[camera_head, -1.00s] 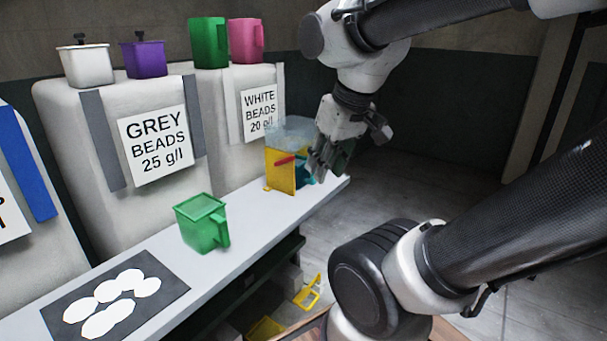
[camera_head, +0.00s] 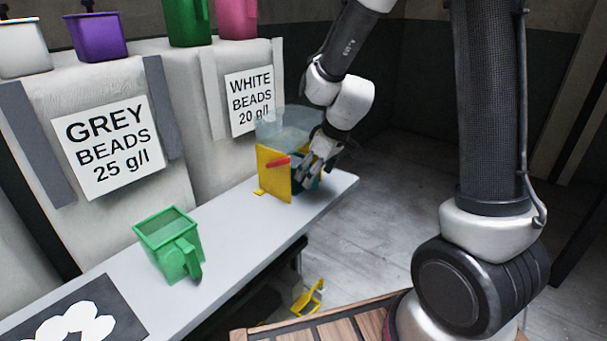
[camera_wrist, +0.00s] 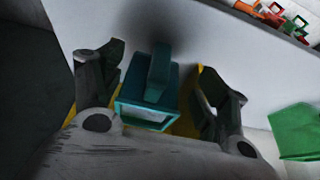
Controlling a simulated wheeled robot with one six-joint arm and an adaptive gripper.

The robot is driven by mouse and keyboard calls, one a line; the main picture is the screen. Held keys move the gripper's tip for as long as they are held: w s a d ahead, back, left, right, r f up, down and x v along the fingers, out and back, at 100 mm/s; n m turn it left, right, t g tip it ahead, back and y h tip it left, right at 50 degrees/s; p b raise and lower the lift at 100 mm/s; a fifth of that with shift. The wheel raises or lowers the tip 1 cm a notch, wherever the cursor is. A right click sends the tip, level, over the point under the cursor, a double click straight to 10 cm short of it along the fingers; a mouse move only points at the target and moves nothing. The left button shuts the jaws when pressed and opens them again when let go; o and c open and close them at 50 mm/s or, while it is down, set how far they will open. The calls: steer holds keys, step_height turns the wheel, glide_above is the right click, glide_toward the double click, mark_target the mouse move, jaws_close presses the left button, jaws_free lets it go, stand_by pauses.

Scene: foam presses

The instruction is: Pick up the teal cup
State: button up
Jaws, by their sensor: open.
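The teal cup (camera_wrist: 148,85) is between the spread fingers of my gripper (camera_wrist: 158,92) in the wrist view, with its handle towards the camera. The fingers stand apart from the cup on both sides. In the head view my gripper (camera_head: 312,172) is at the far end of the bench, beside the yellow panel. Only a small teal part of the cup shows there, behind the fingers. The gripper is open.
A yellow panel (camera_head: 272,174) with a red lever and a clear hopper (camera_head: 285,128) stands close left of my gripper. The floor (camera_head: 400,190) to the right is clear.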

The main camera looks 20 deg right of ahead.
steer(key=x, duration=0.5)
steer(key=shift+d+f, duration=0.15)
steer(key=shift+f, duration=0.3)
steer(key=shift+c, duration=0.2)
steer(key=c, duration=0.6)
steer(key=shift+r, duration=0.35)
